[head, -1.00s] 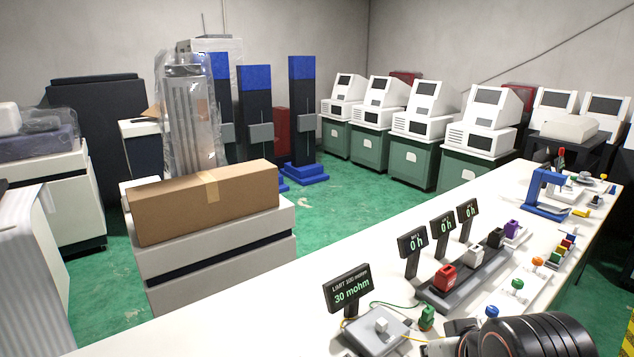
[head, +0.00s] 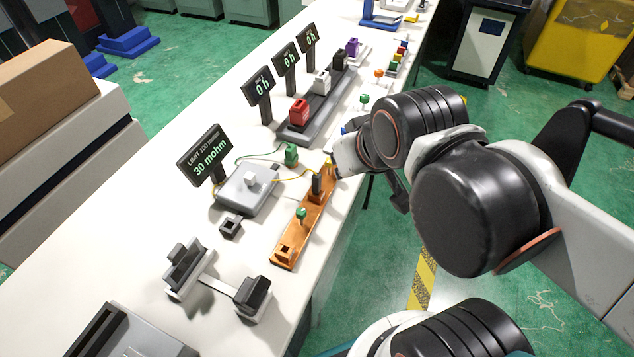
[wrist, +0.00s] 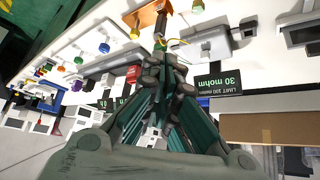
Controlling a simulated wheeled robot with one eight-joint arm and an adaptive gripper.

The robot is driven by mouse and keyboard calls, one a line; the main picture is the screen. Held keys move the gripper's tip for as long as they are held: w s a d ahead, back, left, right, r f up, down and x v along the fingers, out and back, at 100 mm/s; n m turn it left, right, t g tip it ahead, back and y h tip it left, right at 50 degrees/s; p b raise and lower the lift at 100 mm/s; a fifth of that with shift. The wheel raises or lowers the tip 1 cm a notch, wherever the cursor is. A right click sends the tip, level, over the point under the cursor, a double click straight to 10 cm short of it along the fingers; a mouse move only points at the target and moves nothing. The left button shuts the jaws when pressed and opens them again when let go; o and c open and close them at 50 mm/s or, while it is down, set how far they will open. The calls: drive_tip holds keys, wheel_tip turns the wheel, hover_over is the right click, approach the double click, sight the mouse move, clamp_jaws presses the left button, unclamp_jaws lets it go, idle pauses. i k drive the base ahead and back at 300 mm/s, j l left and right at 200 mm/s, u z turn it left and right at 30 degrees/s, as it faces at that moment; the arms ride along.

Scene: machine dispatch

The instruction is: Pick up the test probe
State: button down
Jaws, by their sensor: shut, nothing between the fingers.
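The likely test probe is a small dark upright piece (head: 317,186) with a yellow lead, standing at the copper-coloured plate (head: 285,238) near the bench's front edge. The lead runs from the grey resistance tester (head: 240,196), whose display (head: 204,157) reads 30 mohm. A green clip (head: 291,154) on a green lead stands behind the plate. In the wrist view my gripper (wrist: 165,62) has its dark fingers together, with nothing seen between them. The copper plate (wrist: 148,12) shows beyond the fingers. In the head view my arm hides most of the gripper, right of the dark piece.
A grey rack (head: 310,122) with red, white and black blocks stands farther back under several small displays. A small black socket (head: 231,227) and a grey-and-black stand (head: 185,268) are nearer. Bare bench (head: 110,240) lies at left.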

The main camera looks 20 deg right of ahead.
sight(316, 180)
drive_tip(key=k+j+z, duration=0.1)
drive_tip(key=k, duration=0.25)
drive_tip(key=k+j+z, duration=0.1)
drive_tip(key=k+j, duration=0.15)
drive_tip(key=k, duration=0.15)
drive_tip(key=k+j+z, duration=0.1)
drive_tip(key=k, duration=0.3)
